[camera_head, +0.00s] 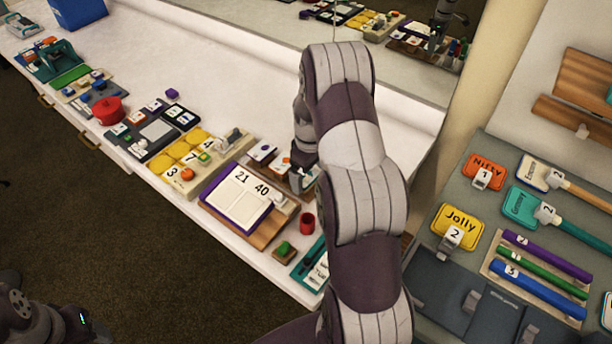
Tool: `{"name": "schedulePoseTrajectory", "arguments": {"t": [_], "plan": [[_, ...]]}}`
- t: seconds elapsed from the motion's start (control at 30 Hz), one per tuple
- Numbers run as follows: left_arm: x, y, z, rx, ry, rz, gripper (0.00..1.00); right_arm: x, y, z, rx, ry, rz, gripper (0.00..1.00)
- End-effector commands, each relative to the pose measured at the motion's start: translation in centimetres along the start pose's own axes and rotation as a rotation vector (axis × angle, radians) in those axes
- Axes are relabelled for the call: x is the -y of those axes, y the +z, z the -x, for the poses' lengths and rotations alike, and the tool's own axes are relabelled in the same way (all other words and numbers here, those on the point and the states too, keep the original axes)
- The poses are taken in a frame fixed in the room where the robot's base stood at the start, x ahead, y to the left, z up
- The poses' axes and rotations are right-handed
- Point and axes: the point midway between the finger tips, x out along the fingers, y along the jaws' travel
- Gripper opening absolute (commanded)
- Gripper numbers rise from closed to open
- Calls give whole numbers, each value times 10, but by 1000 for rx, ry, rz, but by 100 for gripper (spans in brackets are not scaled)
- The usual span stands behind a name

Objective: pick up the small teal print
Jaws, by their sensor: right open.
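I cannot single out the small teal print with certainty. My right gripper (301,184) points down over the counter, beside the open book with 21 and 40, above a brown tray with small marked tiles. It is open, and its forearm hides part of the counter behind it. Part of my left arm shows in the lower left corner; its fingertips are not clearly visible.
The counter (225,88) holds a red pot (109,110), yellow number pads (187,158), the open book (240,199), a red cup (307,223) and a teal tray (309,270). A mirror stands behind. A grey board with name tags is right. The counter's back strip is clear.

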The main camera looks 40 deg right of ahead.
Motion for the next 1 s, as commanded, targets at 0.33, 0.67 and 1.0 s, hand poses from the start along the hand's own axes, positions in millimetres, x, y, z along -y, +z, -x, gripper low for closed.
{"name": "schedulePoseTrajectory", "arguments": {"t": [0.33, 0.67, 1.0], "plan": [[0, 0, 0, 0, 0, 0, 61, 0, 0, -1, 0, 0, 0, 100], [0, 0, 0, 0, 0, 0, 61, 0, 0, -5, 0, 0, 0, 100], [0, 0, 0, 0, 0, 0, 61, 0, 0, -4, 0, 0, 0, 48]]}}
